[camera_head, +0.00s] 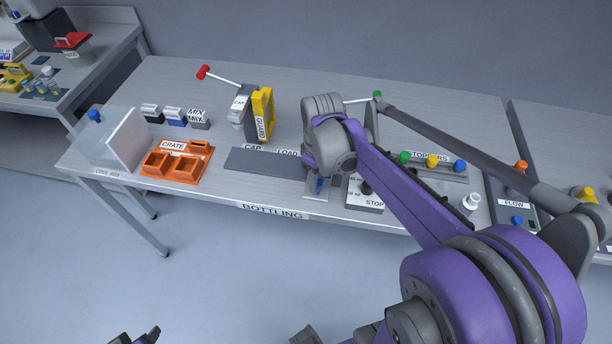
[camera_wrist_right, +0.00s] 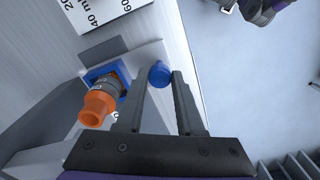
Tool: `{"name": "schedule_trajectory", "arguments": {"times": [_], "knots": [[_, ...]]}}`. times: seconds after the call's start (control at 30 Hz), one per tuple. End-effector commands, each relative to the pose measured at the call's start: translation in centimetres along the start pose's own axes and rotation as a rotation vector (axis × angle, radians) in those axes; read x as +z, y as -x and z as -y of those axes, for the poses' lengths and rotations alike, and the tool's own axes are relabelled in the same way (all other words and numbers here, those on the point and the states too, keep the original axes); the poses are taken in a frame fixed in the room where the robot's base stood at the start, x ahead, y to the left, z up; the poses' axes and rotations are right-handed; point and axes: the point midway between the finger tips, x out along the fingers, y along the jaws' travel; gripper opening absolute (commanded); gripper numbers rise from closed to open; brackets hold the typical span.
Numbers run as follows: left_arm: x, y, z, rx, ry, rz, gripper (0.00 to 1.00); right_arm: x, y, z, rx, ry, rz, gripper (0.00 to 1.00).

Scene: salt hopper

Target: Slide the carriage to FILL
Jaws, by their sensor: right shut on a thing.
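The grey carriage rail (camera_head: 265,162) runs along the front of the bottling bench, with CAP and LOAD labels behind it. My right gripper (camera_head: 319,181) is low over the rail's right end and hides most of the carriage. In the right wrist view, its two fingers (camera_wrist_right: 161,82) are shut on a round blue knob (camera_wrist_right: 160,73). Beside the knob, a blue square holder (camera_wrist_right: 104,73) carries a grey piece with an orange open end (camera_wrist_right: 98,108). I cannot read a FILL label. My left gripper (camera_head: 137,338) only just shows at the bottom edge, and its opening is unclear.
An orange crate (camera_head: 176,164) and a yellow guard (camera_head: 263,108) stand left of my right gripper. A STOP-labelled panel (camera_head: 366,198) is close on its right, with coloured stoppers (camera_head: 432,161) behind. The floor in front of the bench is clear.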

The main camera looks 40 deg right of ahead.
Motion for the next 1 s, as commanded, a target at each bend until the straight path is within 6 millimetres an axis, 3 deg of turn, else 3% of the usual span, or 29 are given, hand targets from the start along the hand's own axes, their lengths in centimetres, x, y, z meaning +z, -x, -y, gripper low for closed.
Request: {"name": "schedule_trajectory", "arguments": {"times": [0.3,0.33,0.47,0.8,1.0], "knots": [[0.0,0.0,0.0,0.0,0.0,0.0,0.5,0.4,0.1,-0.3,0.006,-0.002,0.008,0.0],[0.0,0.0,0.0,0.0,0.0,0.0,0.5,0.4,0.1,-0.3,0.006,-0.002,0.009,0.42],[0.0,0.0,0.0,0.0,0.0,0.0,0.5,0.4,0.0,-0.2,0.005,-0.002,0.007,0.65],[0.0,0.0,0.0,0.0,0.0,0.0,0.5,0.3,0.2,-0.2,0.003,-0.001,0.005,0.67],[-0.3,0.3,0.0,0.0,0.0,-0.002,0.5,0.3,2.9,-0.1,0.003,-0.002,0.005,0.67]]}}
